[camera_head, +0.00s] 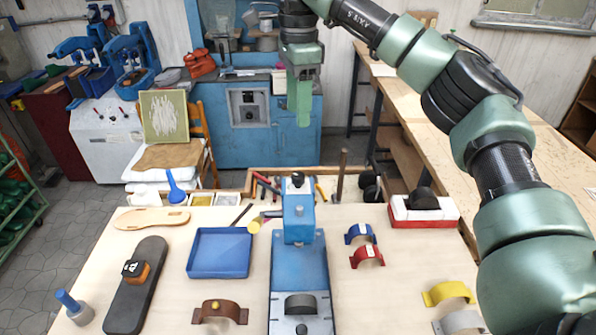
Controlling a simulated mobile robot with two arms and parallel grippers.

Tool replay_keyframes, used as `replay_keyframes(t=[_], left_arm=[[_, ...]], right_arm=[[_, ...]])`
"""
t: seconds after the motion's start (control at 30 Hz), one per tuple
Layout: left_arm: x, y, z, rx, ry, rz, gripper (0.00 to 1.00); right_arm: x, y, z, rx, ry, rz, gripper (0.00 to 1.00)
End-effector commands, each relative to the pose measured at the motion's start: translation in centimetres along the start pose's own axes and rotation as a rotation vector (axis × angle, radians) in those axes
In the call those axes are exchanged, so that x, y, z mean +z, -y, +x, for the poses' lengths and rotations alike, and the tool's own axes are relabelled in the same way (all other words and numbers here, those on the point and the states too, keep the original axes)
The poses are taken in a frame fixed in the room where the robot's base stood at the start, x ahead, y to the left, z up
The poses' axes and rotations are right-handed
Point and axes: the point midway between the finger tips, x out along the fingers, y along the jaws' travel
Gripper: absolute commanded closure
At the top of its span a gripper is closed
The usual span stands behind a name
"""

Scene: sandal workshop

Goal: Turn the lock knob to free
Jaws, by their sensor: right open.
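A blue press (299,264) stands in the middle of the light worktable. Its upright head (298,226) carries a small dark knob (297,179) on top. I cannot tell which part is the lock knob or how it is turned. A dark rounded block sits at the front of the press base. My right gripper (304,112) points down, well above and behind the press head in the picture, apart from it. It is open and empty; its fingers overlap in this view. My left gripper is out of view.
A blue tray (220,252), a dark sole (137,290), a tan sole (152,218) and a brown strap (220,312) lie left of the press. Blue (360,233), red (367,256) and yellow (448,293) straps lie right. A red-and-white block (424,211) stands at the back right.

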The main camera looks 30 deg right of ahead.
Motion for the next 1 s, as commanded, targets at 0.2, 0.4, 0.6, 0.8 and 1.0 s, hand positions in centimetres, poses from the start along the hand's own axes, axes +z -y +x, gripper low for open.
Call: replay_keyframes(t=[0.2,0.4,0.6,0.8,1.0], left_arm=[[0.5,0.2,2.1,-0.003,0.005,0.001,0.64],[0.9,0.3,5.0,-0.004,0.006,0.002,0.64],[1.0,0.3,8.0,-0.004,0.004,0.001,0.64],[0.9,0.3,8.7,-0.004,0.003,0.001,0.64],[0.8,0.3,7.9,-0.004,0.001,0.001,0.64]], right_arm=[[0.0,0.0,2.1,-0.001,0.001,0.000,0.50],[0.0,0.0,5.0,-0.001,0.000,0.000,0.50],[0.0,0.0,8.0,-0.001,0.001,0.000,0.50],[0.0,0.0,9.0,0.000,0.000,0.000,0.50],[-0.1,-0.1,11.4,0.002,-0.001,0.000,0.50]])
